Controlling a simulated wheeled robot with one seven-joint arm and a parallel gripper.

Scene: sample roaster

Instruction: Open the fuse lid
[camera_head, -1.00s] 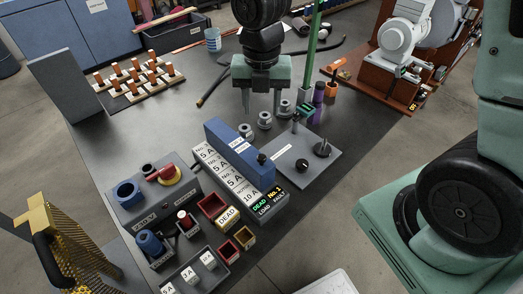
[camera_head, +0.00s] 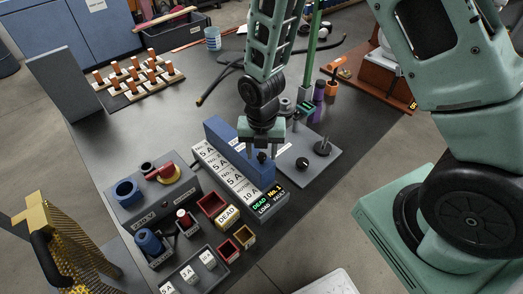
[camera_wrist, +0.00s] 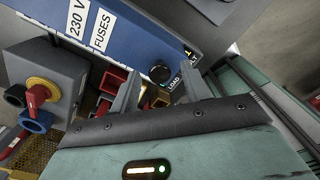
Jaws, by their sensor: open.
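The long blue fuse lid (camera_head: 222,143) lies along the fuse unit, behind a row of white 5 A and 10 A labels (camera_head: 228,172). My gripper (camera_head: 262,150) is open and points down over the knob end.
A grey 230 V box with a red and yellow switch (camera_head: 170,175) stands left. Small red and yellow bins (camera_head: 212,205) and a tray of fuses (camera_head: 190,268) stand in front. A grey plate with knobs (camera_head: 315,155) is right of the lid. Orange-topped pegs (camera_head: 135,72) stand at back left.

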